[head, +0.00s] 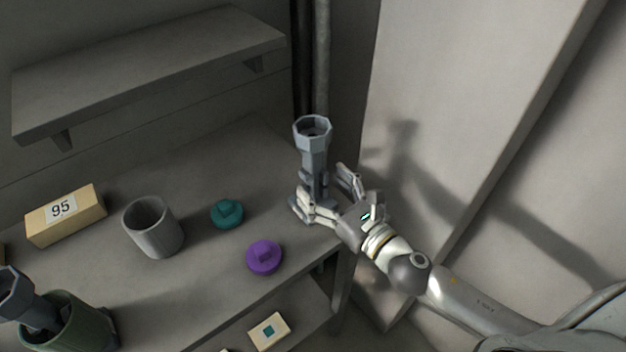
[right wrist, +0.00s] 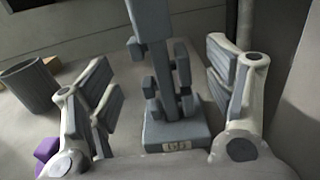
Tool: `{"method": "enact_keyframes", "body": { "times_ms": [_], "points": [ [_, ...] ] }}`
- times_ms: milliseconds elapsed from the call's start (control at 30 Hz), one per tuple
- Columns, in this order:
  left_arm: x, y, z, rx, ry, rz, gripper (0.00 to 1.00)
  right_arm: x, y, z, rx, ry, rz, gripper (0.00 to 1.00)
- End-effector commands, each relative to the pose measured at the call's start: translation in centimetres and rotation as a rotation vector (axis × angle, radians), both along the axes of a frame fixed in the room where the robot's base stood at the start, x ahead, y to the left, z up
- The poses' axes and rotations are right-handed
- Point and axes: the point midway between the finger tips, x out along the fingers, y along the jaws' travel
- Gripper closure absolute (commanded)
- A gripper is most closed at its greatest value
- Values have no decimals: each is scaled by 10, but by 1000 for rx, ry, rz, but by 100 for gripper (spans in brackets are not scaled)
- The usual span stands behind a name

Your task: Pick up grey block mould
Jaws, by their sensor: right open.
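A tall blue-grey piece, which I take to be the grey block mould (head: 314,150), stands upright near the right end of the worktop. It has an octagonal cup on top, a narrow stem and a square base. In the right wrist view, small blocks stick out of the mould's stem (right wrist: 165,75) and its base carries a small pale label. My right gripper (head: 325,185) is open, with its fingers on either side of the stem. In the right wrist view a gap shows between the stem and both fingers of the right gripper (right wrist: 162,85). My left gripper is not in view.
On the worktop (head: 190,275) are a grey cup (head: 152,228), a teal disc (head: 227,214), a purple disc (head: 263,257) and a box marked 95 (head: 66,216). A green pot (head: 75,322) holds another blue-grey piece (head: 22,300). A wall shelf (head: 150,70) hangs behind.

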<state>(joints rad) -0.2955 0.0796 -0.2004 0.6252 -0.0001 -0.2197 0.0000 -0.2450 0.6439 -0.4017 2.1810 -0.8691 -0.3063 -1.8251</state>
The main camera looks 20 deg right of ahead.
Motion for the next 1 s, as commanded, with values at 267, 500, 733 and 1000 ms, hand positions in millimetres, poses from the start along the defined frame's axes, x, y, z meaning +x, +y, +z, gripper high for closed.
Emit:
{"method": "enact_keyframes", "body": {
  "times_ms": [267, 500, 733, 1000],
  "points": [
    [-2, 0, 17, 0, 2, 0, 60, 34, 11, 2, 2, -2, -1, 24],
    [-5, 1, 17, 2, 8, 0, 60, 38, 13, 0, 0, -1, 0, 24],
    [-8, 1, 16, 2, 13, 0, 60, 38, 13, 0, 0, -1, 0, 42],
    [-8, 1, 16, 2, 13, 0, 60, 38, 13, 0, 0, -1, -1, 77]
  ]
}}
